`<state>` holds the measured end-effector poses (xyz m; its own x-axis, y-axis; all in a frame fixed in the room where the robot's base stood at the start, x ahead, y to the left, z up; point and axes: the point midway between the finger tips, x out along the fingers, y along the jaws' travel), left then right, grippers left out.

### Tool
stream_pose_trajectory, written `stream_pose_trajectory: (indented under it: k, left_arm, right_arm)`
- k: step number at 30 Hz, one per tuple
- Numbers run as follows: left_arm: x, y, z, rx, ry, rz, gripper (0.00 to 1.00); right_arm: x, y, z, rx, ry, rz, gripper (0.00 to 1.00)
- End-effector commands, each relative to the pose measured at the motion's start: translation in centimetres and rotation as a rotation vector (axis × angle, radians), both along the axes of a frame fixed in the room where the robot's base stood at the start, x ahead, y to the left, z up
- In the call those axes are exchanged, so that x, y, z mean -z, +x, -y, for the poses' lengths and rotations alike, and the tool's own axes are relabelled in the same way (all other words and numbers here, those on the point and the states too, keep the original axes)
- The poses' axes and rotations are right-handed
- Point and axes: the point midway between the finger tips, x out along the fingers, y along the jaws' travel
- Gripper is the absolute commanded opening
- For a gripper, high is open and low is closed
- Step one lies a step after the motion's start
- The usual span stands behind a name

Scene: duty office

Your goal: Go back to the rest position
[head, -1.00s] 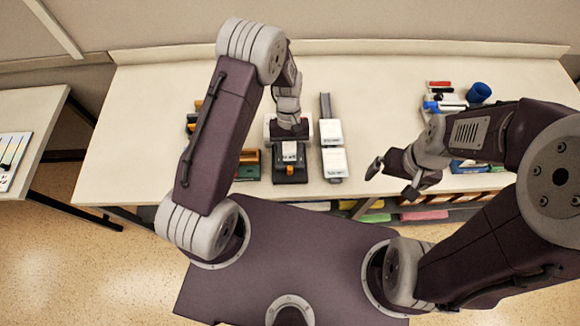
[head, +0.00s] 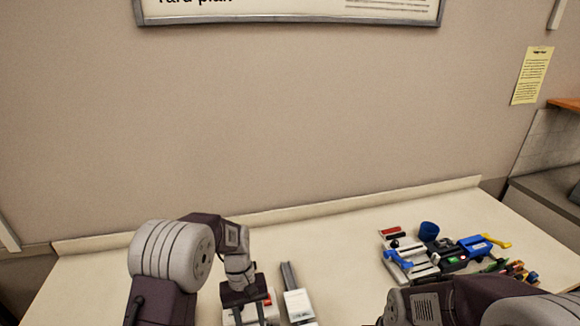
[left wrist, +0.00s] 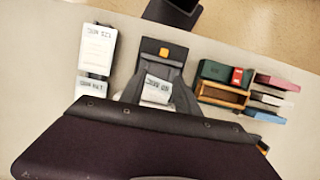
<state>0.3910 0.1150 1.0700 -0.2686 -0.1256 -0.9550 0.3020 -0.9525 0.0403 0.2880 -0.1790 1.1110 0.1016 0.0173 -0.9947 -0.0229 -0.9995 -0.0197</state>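My left gripper (head: 245,296) is over the dark device near the front of the table. In the left wrist view my left gripper (left wrist: 158,84) has its two dark fingers spread apart, one on each side of a white printed card (left wrist: 157,90) on the device (left wrist: 160,48), which has an orange button. Whether the fingers touch the card is unclear. My right arm (head: 440,306) enters at the lower right of the head view; its gripper is outside the picture.
A rail with white card blocks (head: 297,304) stands beside the device; they also show in the left wrist view (left wrist: 97,48). Green and brown boxes (left wrist: 222,94) are on the device's other side.

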Motion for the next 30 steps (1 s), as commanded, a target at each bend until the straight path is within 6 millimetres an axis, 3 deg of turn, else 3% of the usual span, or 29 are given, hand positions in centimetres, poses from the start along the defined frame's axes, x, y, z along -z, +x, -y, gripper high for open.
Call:
stream_pose_trajectory:
  k: [1, 6, 9, 13, 17, 30]
  left_arm:
    - [0.2, -0.7, -0.8, -0.011, 0.002, 0.039, 0.38]
    - [-0.1, -5.8, -4.1, 0.033, 0.041, 0.216, 0.38]
    - [0.7, -8.9, -5.5, 0.108, 0.066, 0.304, 0.38]
    - [2.1, -11.4, -6.2, 0.215, 0.083, 0.341, 0.38]
    - [2.1, -10.2, -6.3, 0.270, 0.088, 0.396, 0.38]
    - [2.1, -10.3, -6.3, 0.269, 0.087, 0.392, 0.38]
  right_arm:
    - [2.5, 0.0, 0.0, 0.000, 0.000, -0.001, 1.00]
    - [6.2, 0.0, 0.0, 0.000, 0.000, -0.001, 1.00]
    - [6.8, 0.0, 0.0, 0.000, 0.000, -0.001, 1.00]
    - [6.2, 0.0, 0.0, 0.000, 0.000, 0.000, 1.00]
    - [6.2, 0.0, 0.0, 0.000, 0.000, 0.000, 1.00]
    - [6.2, 0.0, 0.0, 0.000, 0.000, 0.000, 1.00]
